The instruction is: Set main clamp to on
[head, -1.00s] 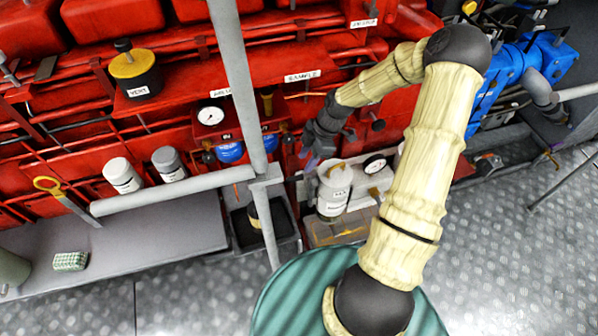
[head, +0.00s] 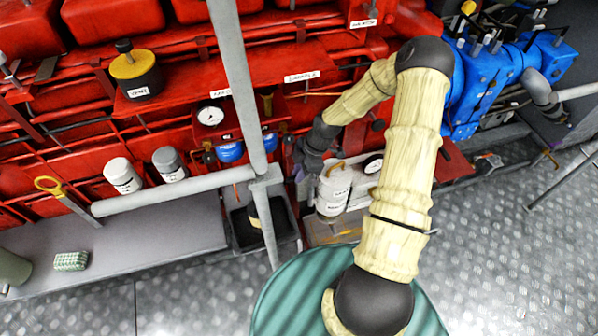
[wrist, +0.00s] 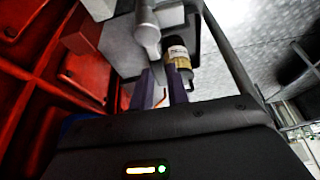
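I cannot pick out the main clamp for certain; no label that I can read names it. My gripper (head: 300,174) is in front of the red engine (head: 330,105), just left of the white canister (head: 333,188) and right of the grey post. Its fingers are small and partly dark in the head view. In the wrist view, the two purple fingers (wrist: 162,76) stand apart with a gap between them and nothing visibly gripped. A thin orange-red piece (wrist: 160,97) shows in that gap. A bottle with a pale label (wrist: 179,54) lies beyond the right finger.
A grey post (head: 238,80) and rail (head: 175,191) stand left of my gripper. A dark tray (head: 240,242) holds a bottle below. A gauge (head: 210,116), a yellow-topped vent cap (head: 133,65) and blue machinery (head: 485,85) are around. The patterned floor (head: 500,250) is open at right.

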